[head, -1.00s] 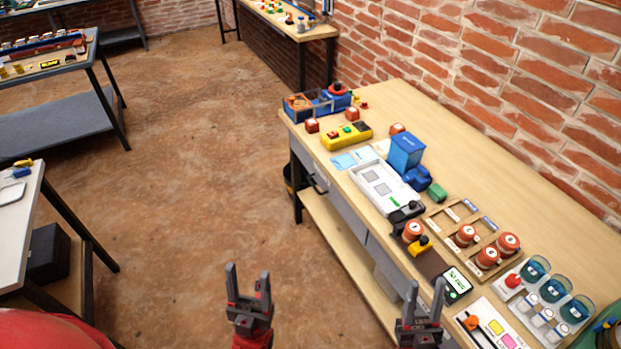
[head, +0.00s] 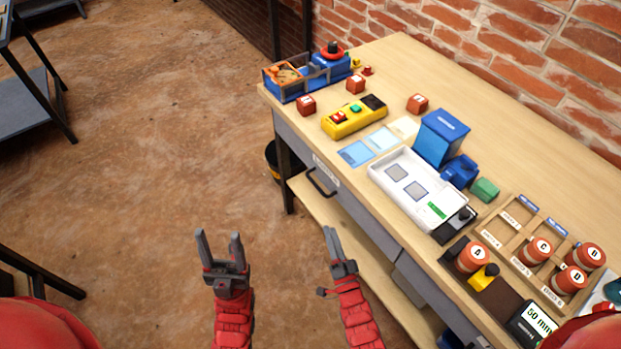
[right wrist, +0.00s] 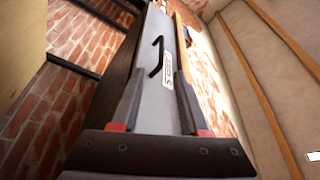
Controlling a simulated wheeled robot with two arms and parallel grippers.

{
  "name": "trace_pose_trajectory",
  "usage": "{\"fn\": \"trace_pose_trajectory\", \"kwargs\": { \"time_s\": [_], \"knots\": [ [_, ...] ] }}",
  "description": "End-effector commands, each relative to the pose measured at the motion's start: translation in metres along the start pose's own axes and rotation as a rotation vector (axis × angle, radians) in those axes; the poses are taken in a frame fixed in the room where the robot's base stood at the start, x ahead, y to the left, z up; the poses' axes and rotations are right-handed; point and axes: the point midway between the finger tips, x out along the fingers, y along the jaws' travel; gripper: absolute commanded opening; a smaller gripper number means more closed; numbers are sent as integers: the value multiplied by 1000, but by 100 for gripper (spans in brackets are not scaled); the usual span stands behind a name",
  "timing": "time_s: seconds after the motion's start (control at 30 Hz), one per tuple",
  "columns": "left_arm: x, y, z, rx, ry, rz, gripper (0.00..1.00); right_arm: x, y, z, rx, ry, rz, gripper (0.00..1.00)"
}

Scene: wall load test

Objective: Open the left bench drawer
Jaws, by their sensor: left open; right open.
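The left bench drawer (head: 350,205) is a grey front under the wooden bench top, with a black bar handle (head: 321,183) and a white label near its left end. It looks shut, flush with the bench front. In the right wrist view, the drawer front (right wrist: 165,105) lies ahead between the fingers, with its handle (right wrist: 156,57) beyond the fingertips. My right gripper (head: 333,243) is open and empty, below the handle in the head view and apart from it. My left gripper (head: 220,240) is open and empty over the floor, further left.
The bench top (head: 400,75) holds a blue bin (head: 440,138), a white tray (head: 410,188), a yellow button box (head: 353,117) and several red-brown weights. A lower shelf (head: 345,225) and a dark leg (head: 284,165) stand below the drawer.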

Motion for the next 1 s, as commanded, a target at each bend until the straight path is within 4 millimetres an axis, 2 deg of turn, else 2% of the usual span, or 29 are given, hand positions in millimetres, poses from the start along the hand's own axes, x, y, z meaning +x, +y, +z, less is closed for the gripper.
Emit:
{"fn": "trace_pose_trajectory", "kwargs": {
  "time_s": [0.37, 0.6, 0.8, 1.0],
  "knots": [
    [-3, 0, 0, 0, 0, 0, 57, 83, 0, -2, -4, 2, -3, 45],
    [-16, 1, 3, 0, 0, 0, 57, 133, 0, -2, -5, 4, -5, 45],
    [-25, 1, 4, 0, 0, 0, 57, 157, 0, -1, -4, 3, -4, 45],
    [-26, 1, 4, 0, 0, 0, 57, 166, -2, -2, -6, 3, -4, 45]
  ]
}}
